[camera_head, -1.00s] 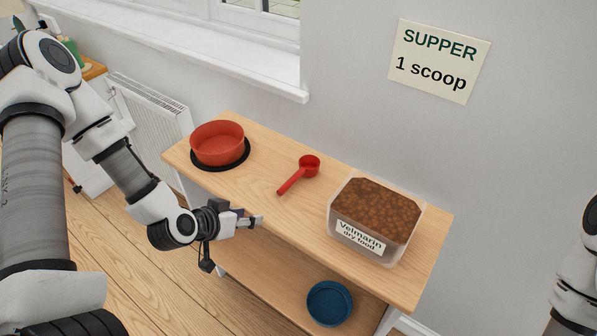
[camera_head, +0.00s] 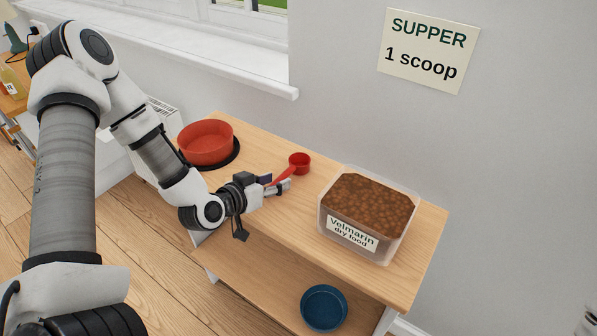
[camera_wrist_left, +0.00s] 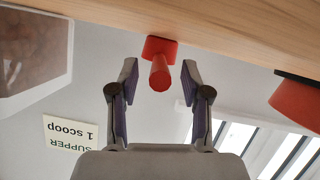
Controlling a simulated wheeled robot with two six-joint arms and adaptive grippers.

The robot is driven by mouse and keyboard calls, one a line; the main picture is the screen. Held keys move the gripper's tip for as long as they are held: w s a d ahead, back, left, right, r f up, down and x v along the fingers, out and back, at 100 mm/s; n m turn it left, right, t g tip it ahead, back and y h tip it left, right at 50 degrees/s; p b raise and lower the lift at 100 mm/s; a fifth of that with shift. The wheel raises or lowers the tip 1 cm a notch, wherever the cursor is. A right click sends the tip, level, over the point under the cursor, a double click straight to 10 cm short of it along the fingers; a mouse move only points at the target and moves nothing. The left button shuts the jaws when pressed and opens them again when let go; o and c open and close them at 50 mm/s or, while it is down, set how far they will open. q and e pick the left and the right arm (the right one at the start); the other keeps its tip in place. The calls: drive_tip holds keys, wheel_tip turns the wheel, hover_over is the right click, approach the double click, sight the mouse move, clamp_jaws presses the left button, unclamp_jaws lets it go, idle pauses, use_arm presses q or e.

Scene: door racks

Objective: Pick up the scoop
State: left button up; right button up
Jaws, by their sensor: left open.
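The red scoop (camera_head: 300,162) lies on the wooden top of the shelf unit, its cup toward the wall and its handle toward my left gripper (camera_head: 278,183). That gripper is open, with its fingertips at the handle. In the left wrist view, which is upside down, the scoop (camera_wrist_left: 160,74) shows end-on between the two spread fingers of the gripper (camera_wrist_left: 159,68). There are visible gaps on both sides, and I see no contact. In the head view the fingers hide part of the handle. My right gripper is out of view.
A clear tub of brown dry food (camera_head: 368,212) stands right of the scoop. A red bowl (camera_head: 206,143) sits on a black mat to the left. A blue bowl (camera_head: 324,307) is on the lower shelf. A sign (camera_head: 428,50) reading "SUPPER 1 scoop" hangs on the wall.

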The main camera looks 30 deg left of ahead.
sight(287, 176)
use_arm(q)
drive_tip(key=x, duration=0.2)
drive_tip(key=shift+w, duration=0.25)
drive_tip(key=shift+s, duration=0.1)
drive_tip(key=shift+c, duration=1.4)
clamp_jaws()
